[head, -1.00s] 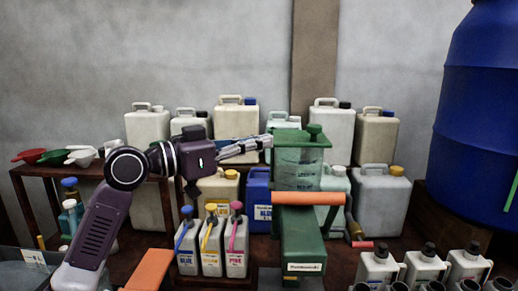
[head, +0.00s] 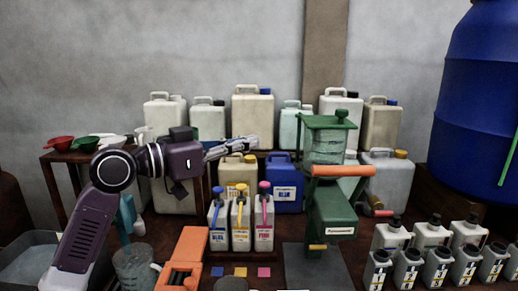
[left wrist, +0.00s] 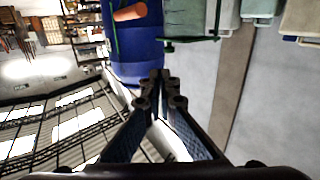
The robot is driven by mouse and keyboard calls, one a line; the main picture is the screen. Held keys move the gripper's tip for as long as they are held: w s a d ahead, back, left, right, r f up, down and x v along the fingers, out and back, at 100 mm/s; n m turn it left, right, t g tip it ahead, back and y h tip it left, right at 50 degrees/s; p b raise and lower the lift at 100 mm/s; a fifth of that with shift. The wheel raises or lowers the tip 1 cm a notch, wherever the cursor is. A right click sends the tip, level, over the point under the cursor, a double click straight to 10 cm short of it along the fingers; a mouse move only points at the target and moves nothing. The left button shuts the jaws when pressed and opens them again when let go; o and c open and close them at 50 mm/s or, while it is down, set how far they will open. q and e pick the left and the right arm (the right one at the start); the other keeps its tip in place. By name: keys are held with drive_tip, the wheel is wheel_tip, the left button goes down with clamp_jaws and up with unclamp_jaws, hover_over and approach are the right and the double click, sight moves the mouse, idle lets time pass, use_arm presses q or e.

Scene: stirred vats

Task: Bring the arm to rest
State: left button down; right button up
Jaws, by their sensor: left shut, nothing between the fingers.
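My left arm comes in from the left in the head view, with its purple forearm raised and bent at the elbow. My left gripper (head: 244,143) points to the right, shut and empty, in the air in front of the back row of canisters. In the left wrist view its fingertips (left wrist: 160,92) meet with nothing between them. The scene there is turned on its side, with the blue drum (left wrist: 135,45) beyond the fingers. My right gripper is not in view.
A green dispenser (head: 333,215) with an orange handle stands right of the arm. Small blue, yellow and pink bottles (head: 240,225) stand below the gripper. An orange device (head: 184,262) and a clear jug (head: 135,268) are near the front. White bottles (head: 430,238) stand at right.

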use_arm(q)
drive_tip(key=s+f+n+g+y, duration=0.1)
drive_tip(key=s+f+n+y, duration=0.15)
drive_tip(key=f, duration=1.25)
drive_tip(key=s+f+n+y, duration=0.1)
drive_tip(key=s+f+y, duration=0.2)
drive_tip(key=f, duration=1.2)
drive_tip(key=s+a+f+n+g+y, duration=0.25)
drive_tip(key=s+a+f, duration=0.35)
drive_tip(key=s+f, duration=0.3)
drive_tip(key=s+a+f+n+g+y, duration=0.1)
drive_tip(key=s+a+f+y, duration=0.4)
drive_tip(key=s, duration=0.7)
drive_tip(key=s+a+f+n+g+y, duration=0.2)
drive_tip(key=s+a+f, duration=0.4)
drive_tip(key=s+f, duration=0.35)
wheel_tip(320, 180, down, 25)
drive_tip(key=s+g, duration=0.1)
drive_tip(key=s, duration=0.1)
drive_tip(key=s+a+f+g, duration=0.1)
drive_tip(key=s+a+f, duration=0.1)
drive_tip(key=s+f, duration=1.5)
drive_tip(key=shift+a, duration=0.4)
